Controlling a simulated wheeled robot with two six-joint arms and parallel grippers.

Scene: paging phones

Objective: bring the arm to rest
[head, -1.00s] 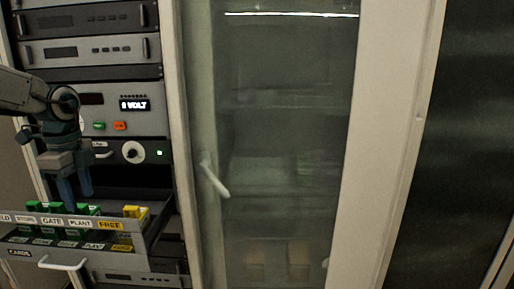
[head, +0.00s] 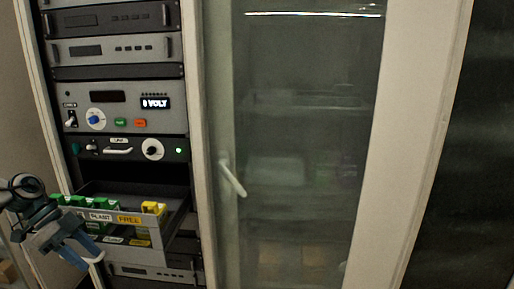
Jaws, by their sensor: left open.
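My left gripper (head: 82,262) is at the lower left of the head view, in front of the left part of the open card drawer (head: 176,219). Its blue fingers are apart, with nothing seen between them. The wrist and forearm come in from the left edge and hide part of the drawer front. Green cards (head: 106,203) and a yellow card (head: 152,208) stand in the drawer, behind the labels PLANT and FREE. My right gripper is not in view.
The rack's control panel (head: 172,104) has a lit "8 VOLT" display, knobs and green and orange buttons. A glass-door cabinet (head: 300,150) with a white handle (head: 231,178) stands to the right. A pale handle shows beside the gripper, low at the left.

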